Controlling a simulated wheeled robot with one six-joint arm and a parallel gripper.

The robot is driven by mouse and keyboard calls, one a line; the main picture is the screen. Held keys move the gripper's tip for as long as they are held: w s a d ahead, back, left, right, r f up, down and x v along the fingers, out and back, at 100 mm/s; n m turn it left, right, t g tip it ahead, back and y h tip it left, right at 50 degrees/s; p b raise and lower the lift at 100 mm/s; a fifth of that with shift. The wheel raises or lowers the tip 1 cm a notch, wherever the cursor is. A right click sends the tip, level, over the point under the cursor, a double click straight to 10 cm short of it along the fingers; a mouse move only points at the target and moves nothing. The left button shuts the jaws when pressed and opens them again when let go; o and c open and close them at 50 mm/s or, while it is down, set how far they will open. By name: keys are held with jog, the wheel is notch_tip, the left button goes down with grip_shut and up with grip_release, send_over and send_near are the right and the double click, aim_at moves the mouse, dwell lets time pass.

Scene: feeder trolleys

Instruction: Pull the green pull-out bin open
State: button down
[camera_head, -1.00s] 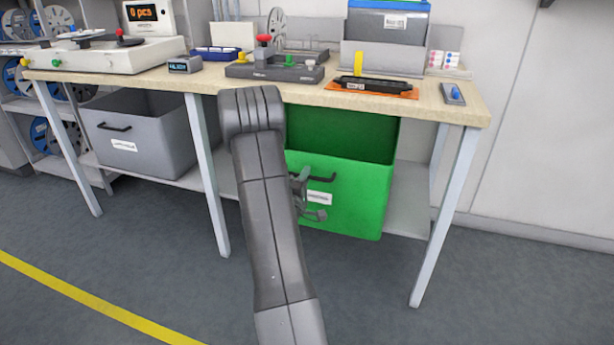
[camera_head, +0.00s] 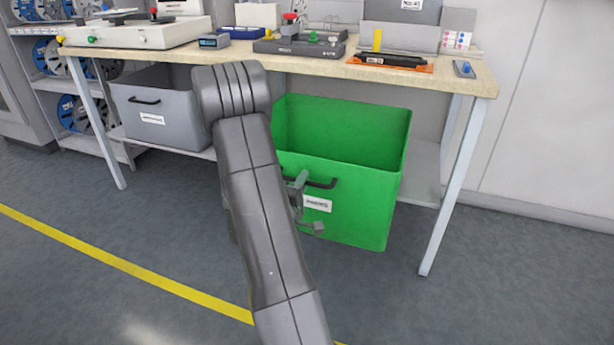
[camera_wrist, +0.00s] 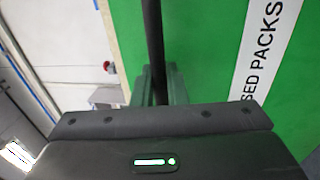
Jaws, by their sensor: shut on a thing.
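The green pull-out bin (camera_head: 345,205) stands out from under the wooden bench, its inside showing empty where I can see it. It has a dark bar handle (camera_head: 320,183) and a white label on its front. My gripper (camera_head: 299,186) is at the handle's left part, partly hidden behind my arm. In the wrist view the handle (camera_wrist: 153,45) runs down between the fingers of my gripper (camera_wrist: 158,85), which are shut on it. The green front (camera_wrist: 205,45) and part of the label (camera_wrist: 268,40) lie close beside it.
The wooden bench (camera_head: 300,65) carries machines and trays above the bin. A grey bin (camera_head: 165,115) sits under it to the left. A bench leg (camera_head: 452,190) stands right of the green bin. The floor in front is clear, with a yellow line (camera_head: 110,262).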

jog(key=shift+s+a, duration=0.15)
jog(key=shift+s, duration=0.3)
jog(key=c, duration=1.6)
grip_release()
jog(key=shift+o, duration=0.2)
jog(key=p+v, duration=0.1)
jog(key=v, duration=1.2)
jog(key=shift+s+p, duration=0.3)
jog(key=shift+s, duration=0.1)
jog(key=shift+w+a, duration=0.1)
jog(key=shift+w, duration=0.05)
jog(key=b+x, duration=0.1)
jog(key=x, duration=1.2)
jog(key=shift+w+b, duration=0.3)
jog(key=shift+w, duration=0.05)
